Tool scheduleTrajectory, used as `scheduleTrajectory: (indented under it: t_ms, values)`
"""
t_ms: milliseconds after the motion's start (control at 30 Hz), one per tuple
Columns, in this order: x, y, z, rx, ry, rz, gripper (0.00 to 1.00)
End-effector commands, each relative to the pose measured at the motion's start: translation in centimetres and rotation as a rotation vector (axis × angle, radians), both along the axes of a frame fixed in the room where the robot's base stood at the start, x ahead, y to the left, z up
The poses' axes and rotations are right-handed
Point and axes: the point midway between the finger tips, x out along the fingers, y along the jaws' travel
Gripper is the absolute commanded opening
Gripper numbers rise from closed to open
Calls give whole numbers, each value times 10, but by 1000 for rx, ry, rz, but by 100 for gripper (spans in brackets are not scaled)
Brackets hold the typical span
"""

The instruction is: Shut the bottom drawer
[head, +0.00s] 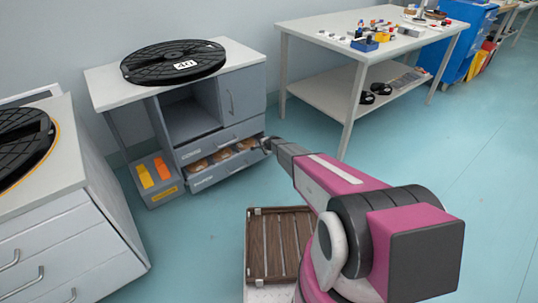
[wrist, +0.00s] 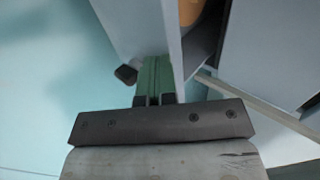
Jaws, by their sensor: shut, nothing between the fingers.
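The bottom drawer (head: 228,171) of the grey cabinet stands partly open in the head view, with several round brown items (head: 221,155) inside. My gripper (head: 268,146) is at the right end of this drawer, small and partly hidden by my arm. In the wrist view my gripper (wrist: 155,78) is shut and empty, its green fingers close together beside a pale grey drawer panel (wrist: 145,30). I cannot tell whether the fingers touch the panel. An orange-brown item (wrist: 190,10) shows behind the panel.
A black reel (head: 173,62) lies on the cabinet top. A box with orange and yellow items (head: 156,179) stands left of the drawer. A slatted brown crate (head: 279,245) is in front. A white table (head: 340,88) stands to the right. The blue floor between is clear.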

Motion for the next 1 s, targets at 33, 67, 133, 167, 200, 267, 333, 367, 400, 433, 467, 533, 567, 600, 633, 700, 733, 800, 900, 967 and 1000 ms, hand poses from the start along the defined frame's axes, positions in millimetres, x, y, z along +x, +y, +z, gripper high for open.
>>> scheduleTrajectory:
  t_ms: [33,67,133,167,200,267,333,367,400,433,467,533,567,600,633,700,733,800,900,967,1000]
  values:
    - [14,7,-2,0,-1,1,0]
    - [18,10,-2,-1,-1,1,0]
    - [28,17,-2,0,0,0,0]
    - [31,20,-2,0,0,0,0]
    - [35,23,-2,-1,0,1,0]
    - [41,27,-2,-1,0,1,0]
    - [46,31,-1,0,0,0,0]
    - [48,32,-1,0,0,0,0]
    - [50,34,-1,0,0,0,0]
    - [51,34,0,0,0,0,0]
    - [52,35,0,0,0,0,0]
    - [54,36,0,0,0,0,0]
    - [54,36,0,0,0,0,0]
    - [54,36,0,0,0,0,0]
    - [54,36,0,0,0,0,0]
    - [54,36,0,1,0,-1,0]
    - [54,36,0,1,0,-1,0]
    - [54,36,0,1,0,-1,0]
    - [54,36,0,1,0,-1,0]
    - [54,36,0,1,0,-1,0]
    - [54,36,0,1,0,-1,0]
